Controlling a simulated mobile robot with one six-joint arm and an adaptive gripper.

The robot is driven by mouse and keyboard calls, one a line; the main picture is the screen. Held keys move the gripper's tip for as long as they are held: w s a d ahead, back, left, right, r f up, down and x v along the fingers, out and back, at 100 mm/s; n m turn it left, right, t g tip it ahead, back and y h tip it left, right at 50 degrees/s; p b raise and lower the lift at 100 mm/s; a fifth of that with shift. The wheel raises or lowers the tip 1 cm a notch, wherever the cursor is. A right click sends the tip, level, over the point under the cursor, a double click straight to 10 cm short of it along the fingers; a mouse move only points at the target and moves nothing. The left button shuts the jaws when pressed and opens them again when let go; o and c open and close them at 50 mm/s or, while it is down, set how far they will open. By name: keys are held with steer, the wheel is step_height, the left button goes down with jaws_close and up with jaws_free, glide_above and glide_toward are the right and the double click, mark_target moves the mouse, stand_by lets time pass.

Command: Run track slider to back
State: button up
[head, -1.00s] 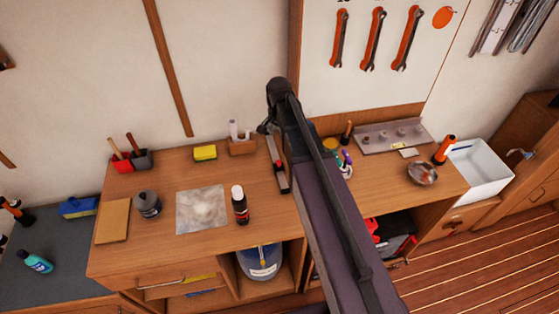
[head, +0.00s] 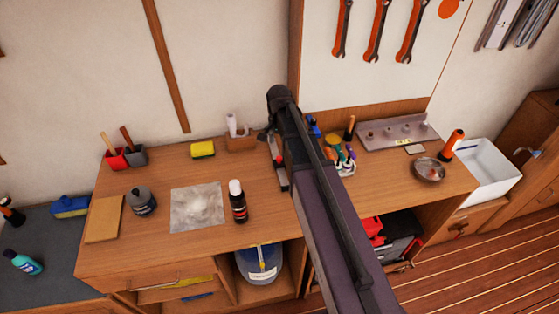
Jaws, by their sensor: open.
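A narrow grey track (head: 275,150) lies on the wooden bench, running from back to front just left of my arm. A red part shows on it, with a dark piece at its front end; which of these is the slider I cannot tell for certain. My gripper (head: 264,137) is open at the track's back end, mostly hidden behind my own arm. Only a dark bit of it shows, and I cannot tell whether it touches the track. My arm covers the bench just right of the track.
A wooden holder with white rolls (head: 239,138) stands close left of the track's back end. A black bottle (head: 238,203) stands left of its front. A cup of coloured tools (head: 341,160) stands right of my arm. The bench front between bottle and track is clear.

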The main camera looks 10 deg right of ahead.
mark_target(279, 158)
steer(key=shift+f+b, duration=3.35)
steer(key=shift+f, duration=0.3)
jaws_close()
